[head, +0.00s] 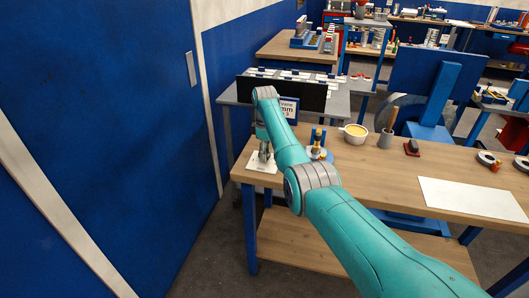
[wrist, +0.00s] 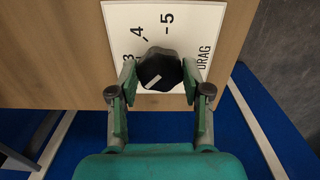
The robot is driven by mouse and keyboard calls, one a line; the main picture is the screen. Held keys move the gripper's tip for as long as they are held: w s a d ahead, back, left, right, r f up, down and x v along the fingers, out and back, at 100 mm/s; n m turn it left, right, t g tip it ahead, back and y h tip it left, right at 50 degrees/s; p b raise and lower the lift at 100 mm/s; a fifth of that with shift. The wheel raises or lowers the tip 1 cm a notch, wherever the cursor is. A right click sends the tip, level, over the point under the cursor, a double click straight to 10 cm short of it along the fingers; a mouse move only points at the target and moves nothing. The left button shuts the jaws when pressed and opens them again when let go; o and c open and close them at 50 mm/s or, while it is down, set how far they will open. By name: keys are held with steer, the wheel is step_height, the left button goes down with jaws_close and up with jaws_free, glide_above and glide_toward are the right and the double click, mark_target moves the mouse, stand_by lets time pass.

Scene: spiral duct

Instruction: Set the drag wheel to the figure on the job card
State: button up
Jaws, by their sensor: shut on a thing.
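The drag wheel (wrist: 160,66) is a black lobed knob on a white plate (wrist: 113,20) marked DRAG. Figures 3, 4 and 5 show on the plate; lower ones are hidden by my left finger. A white line on the knob points toward the lower left, away from the visible figures. My gripper (wrist: 159,79) has one finger on each side of the knob and is shut on it. In the head view the plate (head: 255,167) lies at the bench's left end, under my gripper (head: 264,152). A card (head: 289,108) behind my arm shows "mm"; its other writing is partly hidden.
On the wooden bench (head: 400,172) stand a cup with yellow contents (head: 355,132), a grey pot with a wooden handle (head: 386,138) and a small dark-and-red item (head: 412,147). A blank white sheet (head: 470,198) lies at the right.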

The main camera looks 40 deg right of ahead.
steer(key=m, duration=0.4)
steer(key=shift+m, duration=0.3)
steer(key=m, duration=0.4)
steer(key=shift+m, duration=0.4)
steer(key=o, duration=1.2)
steer(key=shift+c, duration=0.2)
step_height(320, 180, up, 12)
